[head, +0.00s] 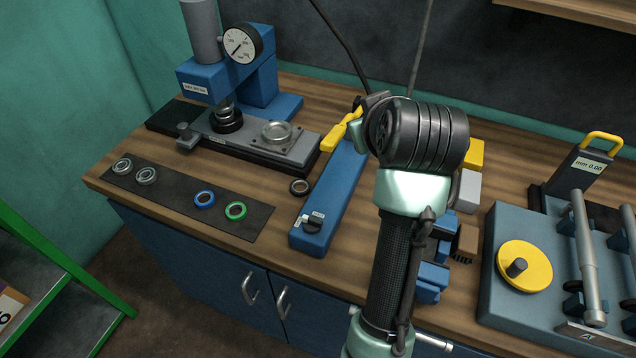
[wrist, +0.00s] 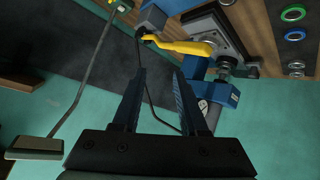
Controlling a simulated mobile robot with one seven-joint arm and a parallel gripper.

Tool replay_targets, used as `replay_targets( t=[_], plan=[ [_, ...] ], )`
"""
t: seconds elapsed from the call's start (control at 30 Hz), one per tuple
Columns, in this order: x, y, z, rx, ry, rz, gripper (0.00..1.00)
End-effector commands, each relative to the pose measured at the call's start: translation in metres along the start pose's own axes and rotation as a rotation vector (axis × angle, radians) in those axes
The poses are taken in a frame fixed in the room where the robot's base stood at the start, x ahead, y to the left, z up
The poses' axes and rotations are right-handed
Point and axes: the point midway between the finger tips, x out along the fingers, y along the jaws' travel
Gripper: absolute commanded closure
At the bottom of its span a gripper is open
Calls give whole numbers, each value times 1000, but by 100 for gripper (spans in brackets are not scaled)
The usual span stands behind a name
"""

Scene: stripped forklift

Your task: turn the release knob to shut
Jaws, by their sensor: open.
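The release knob (head: 312,226) is a small black knob on the near end of the long blue hand pump (head: 330,195), with small white labels beside it. Its exact angle is too small to read. The pump's yellow handle (head: 343,130) is at its far end and also shows in the wrist view (wrist: 182,46). My gripper (wrist: 159,75) is open and empty, its two dark fingers apart. In the head view my arm stands right of the pump, and its wrist hides the fingers. The gripper is well away from the knob, which I cannot make out in the wrist view.
A blue press with a gauge (head: 242,43) stands at the back left. A dark mat (head: 180,190) holds several rings. A loose ring (head: 299,187) lies left of the pump. Blue blocks (head: 432,280) stand right of my arm, then a grey fixture with a yellow wheel (head: 524,267).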

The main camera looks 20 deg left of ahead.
Motion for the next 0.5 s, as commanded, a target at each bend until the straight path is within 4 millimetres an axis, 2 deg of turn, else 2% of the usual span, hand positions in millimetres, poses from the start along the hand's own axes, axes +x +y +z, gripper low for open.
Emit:
replay_targets(
  t=[0.1, 0.2, 0.33, 0.5],
  plan=[
    [20, -28, 22, -216, -180, -252, 57],
    [24, -46, 46, -377, -278, -454, 57],
    [16, -58, 66, -517, -343, -653, 57],
    [9, -63, 78, -589, -366, -771, 57]
  ],
)
